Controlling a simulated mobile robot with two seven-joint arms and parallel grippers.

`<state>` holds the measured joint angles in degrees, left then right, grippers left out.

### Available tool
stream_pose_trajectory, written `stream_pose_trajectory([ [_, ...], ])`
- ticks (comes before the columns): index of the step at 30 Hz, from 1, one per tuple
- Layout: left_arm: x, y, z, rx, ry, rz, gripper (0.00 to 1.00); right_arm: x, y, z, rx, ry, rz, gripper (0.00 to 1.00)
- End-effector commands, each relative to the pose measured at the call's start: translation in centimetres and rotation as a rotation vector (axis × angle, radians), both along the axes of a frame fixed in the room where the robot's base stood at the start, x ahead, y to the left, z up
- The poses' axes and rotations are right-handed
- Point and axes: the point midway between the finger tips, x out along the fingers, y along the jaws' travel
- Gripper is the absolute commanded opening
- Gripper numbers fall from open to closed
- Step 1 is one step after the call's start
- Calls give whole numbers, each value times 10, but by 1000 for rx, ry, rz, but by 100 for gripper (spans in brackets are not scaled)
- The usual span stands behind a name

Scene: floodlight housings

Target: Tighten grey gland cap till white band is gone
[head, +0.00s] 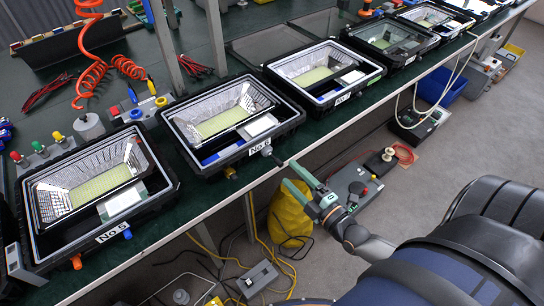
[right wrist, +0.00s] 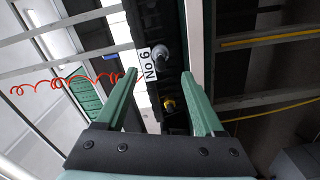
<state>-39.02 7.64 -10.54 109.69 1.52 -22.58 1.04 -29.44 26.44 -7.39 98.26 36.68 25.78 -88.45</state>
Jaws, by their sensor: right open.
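The grey gland cap (head: 267,151) sticks out from the front wall of the housing labelled No 6 (head: 205,160), just right of its label. In the right wrist view, the grey cap (right wrist: 160,54) is beyond the fingertips, roughly midway between them. A white band on it is too small to make out. My right gripper (head: 287,174) is open and empty, in front of the bench edge, apart from the cap. Its two green fingers also show in the right wrist view (right wrist: 159,77). My left gripper is not in view.
A yellow gland cap (head: 231,173) sits on the same wall, left of the grey one. Housing No 5 (head: 128,232) has an orange cap (head: 76,262) and a blue one (head: 14,258). Other housings line the bench to the right.

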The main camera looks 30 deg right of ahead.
Motion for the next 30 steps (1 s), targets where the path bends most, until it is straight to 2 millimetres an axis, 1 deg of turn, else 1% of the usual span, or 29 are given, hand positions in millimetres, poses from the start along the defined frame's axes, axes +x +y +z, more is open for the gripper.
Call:
stream_pose_trajectory([
  [1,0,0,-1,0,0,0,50,12,1,1,-1,-4,1,70],
  [6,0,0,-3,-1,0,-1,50,43,3,0,1,-3,0,70],
  [9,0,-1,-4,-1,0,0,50,59,5,0,0,-1,1,70],
  [13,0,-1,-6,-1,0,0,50,74,6,0,1,-1,1,70],
  [18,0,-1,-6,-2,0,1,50,83,7,-1,1,2,2,70],
  [27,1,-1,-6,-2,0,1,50,84,7,0,1,2,2,70],
  [28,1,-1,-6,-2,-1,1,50,84,7,0,1,2,2,68],
  [30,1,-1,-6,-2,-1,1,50,84,7,0,1,2,2,60],
])
